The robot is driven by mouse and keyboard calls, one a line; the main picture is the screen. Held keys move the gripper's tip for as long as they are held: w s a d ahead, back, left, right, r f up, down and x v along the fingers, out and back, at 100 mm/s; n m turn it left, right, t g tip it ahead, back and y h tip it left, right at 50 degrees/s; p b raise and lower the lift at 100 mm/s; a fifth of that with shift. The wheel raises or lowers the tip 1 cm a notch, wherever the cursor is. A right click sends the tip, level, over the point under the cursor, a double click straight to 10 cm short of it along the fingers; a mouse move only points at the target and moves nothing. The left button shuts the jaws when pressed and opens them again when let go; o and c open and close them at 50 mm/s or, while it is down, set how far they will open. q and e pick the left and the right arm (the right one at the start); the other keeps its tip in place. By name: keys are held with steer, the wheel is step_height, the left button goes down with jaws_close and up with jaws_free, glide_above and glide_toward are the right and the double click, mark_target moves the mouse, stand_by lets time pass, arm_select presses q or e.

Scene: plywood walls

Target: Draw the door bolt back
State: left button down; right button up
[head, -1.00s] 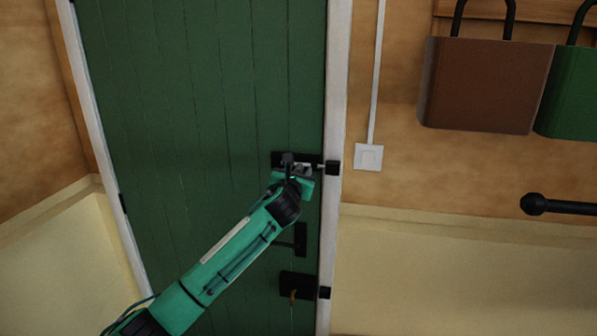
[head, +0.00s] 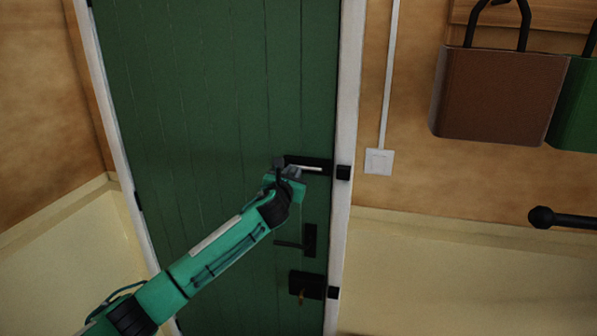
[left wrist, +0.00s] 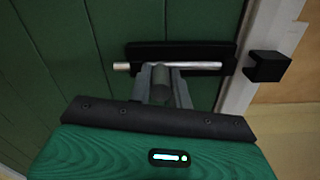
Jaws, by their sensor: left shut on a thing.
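The door bolt is a silvery rod (left wrist: 203,65) on a black plate (left wrist: 190,49), on the green door (head: 230,90). In the left wrist view the rod's right end lies on the plate, apart from the black keeper (left wrist: 267,66) on the white frame. A gap shows between them. My left gripper (left wrist: 162,88) is shut on the bolt's dark round knob (left wrist: 161,80). In the head view my left gripper (head: 284,172) is at the plate's left end and hides part of the bolt. The keeper (head: 343,172) also shows there. My right gripper is not in view.
Below the bolt are a black lever handle (head: 309,240) and a black lock box (head: 307,285) with a small brass piece. A white switch (head: 378,162) and a brown bag (head: 497,95) are on the wall at right. A black rail end (head: 541,217) juts in there.

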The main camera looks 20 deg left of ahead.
arm_select(q)
steer(key=shift+a, duration=0.1)
steer(key=c, duration=1.3)
jaws_free()
steer(key=shift+a, duration=0.15)
steer(key=shift+c, duration=0.2)
steer(key=shift+o, duration=0.2)
steer(key=shift+a, duration=0.1)
steer(key=shift+s+d, duration=0.2)
steer(key=shift+s+f, duration=0.1)
steer(key=shift+s, duration=0.25)
steer(key=s+b, duration=0.4)
steer(key=s, duration=0.8)
steer(key=shift+s+a, duration=0.15)
steer(key=shift+s, duration=0.2)
